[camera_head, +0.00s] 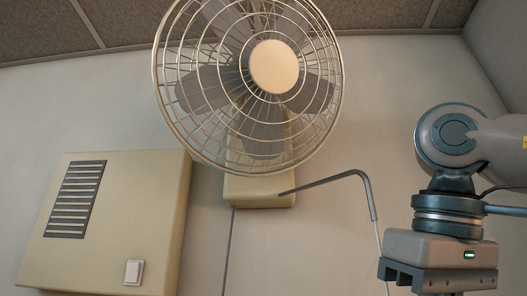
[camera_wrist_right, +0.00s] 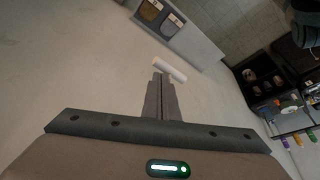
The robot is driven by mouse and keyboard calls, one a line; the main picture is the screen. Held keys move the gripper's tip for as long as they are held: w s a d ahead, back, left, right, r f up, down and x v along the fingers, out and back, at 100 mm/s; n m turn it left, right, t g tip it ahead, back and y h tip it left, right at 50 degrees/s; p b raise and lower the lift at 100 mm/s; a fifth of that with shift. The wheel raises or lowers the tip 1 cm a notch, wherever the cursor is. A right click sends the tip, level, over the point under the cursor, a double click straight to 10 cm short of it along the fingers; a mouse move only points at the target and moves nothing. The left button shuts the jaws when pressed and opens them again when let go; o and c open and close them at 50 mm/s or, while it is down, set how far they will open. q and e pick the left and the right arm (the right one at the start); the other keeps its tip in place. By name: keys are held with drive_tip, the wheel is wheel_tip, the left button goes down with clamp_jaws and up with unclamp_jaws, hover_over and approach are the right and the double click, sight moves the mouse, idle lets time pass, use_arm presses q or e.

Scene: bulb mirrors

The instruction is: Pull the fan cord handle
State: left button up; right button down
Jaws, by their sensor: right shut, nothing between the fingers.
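A cream wall fan (camera_head: 274,68) with a round wire cage is at the top of the head view. A bent grey rod (camera_head: 335,180) comes out of its base to the right. A thin pale cord (camera_head: 378,238) hangs from the rod's end and leaves the bottom of the view. My right gripper (camera_wrist_right: 158,78) is shut and empty in the wrist view. A white cylinder, seemingly the cord handle (camera_wrist_right: 170,69), lies just beyond its fingertips; I cannot tell whether they touch. In the head view the right fingers are below the picture edge. My left gripper is not in view.
A cream wall box (camera_head: 110,225) with a vent grille and a white switch (camera_head: 133,272) is at the left. In the wrist view a panel with two dark openings (camera_wrist_right: 162,17) is at the top, and a dark shelf (camera_wrist_right: 275,90) with small items is at the right.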

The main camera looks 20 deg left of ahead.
drive_tip(key=shift+f+b, duration=0.6)
drive_tip(key=shift+f, duration=0.55)
drive_tip(key=shift+r, duration=0.15)
wheel_tip(320, 180, up, 2)
drive_tip(key=p, duration=0.2)
drive_tip(key=shift+r+p, duration=0.2)
drive_tip(key=shift+p, duration=0.2)
drive_tip(key=shift+r, duration=2.25)
